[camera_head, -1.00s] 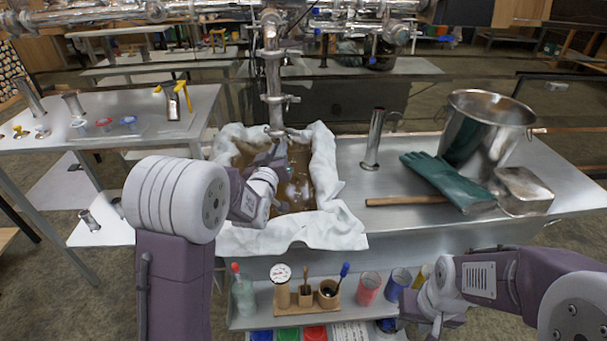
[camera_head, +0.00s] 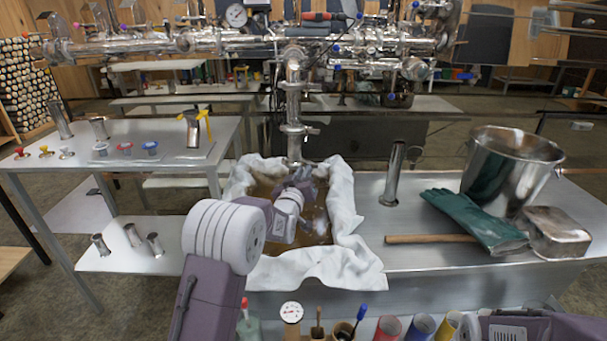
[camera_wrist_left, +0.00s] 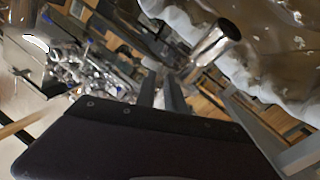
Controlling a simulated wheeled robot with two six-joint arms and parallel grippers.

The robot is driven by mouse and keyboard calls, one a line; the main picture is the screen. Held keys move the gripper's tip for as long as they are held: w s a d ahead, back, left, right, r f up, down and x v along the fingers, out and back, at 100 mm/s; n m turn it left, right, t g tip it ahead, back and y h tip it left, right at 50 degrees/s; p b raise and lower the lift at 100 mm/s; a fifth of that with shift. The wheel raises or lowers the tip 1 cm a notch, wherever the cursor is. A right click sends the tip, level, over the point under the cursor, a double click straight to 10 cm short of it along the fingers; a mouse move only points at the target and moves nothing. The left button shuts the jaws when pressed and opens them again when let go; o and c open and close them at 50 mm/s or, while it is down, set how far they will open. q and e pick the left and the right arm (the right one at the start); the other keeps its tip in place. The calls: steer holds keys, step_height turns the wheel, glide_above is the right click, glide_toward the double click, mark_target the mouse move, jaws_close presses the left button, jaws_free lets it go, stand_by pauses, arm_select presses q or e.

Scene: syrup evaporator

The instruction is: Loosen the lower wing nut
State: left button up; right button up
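A shiny vertical pipe (camera_head: 294,85) comes down to the cloth-lined basin. It carries a clamp (camera_head: 299,129) partway down and another fitting near its lower end, close above the basin. I cannot make out the lower wing nut itself. My left gripper (camera_head: 300,180) is over the basin, just below the pipe's lower end; at this size I cannot tell whether it touches. In the left wrist view its two dark fingers (camera_wrist_left: 162,92) stand apart with nothing between them. A metal tube end (camera_wrist_left: 214,43) shows beyond them. My right gripper is out of view; only part of that arm shows at bottom right.
White cloth (camera_head: 345,200) drapes the basin of brown liquid. On the steel bench at right are a metal bucket (camera_head: 510,165), green gloves (camera_head: 475,220), a wooden handle (camera_head: 430,239) and an upright tube (camera_head: 394,175). A side table (camera_head: 130,165) stands left with clamps and small parts.

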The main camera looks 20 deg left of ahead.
arm_select(q)
steer(key=shift+c, duration=0.3)
jaws_close()
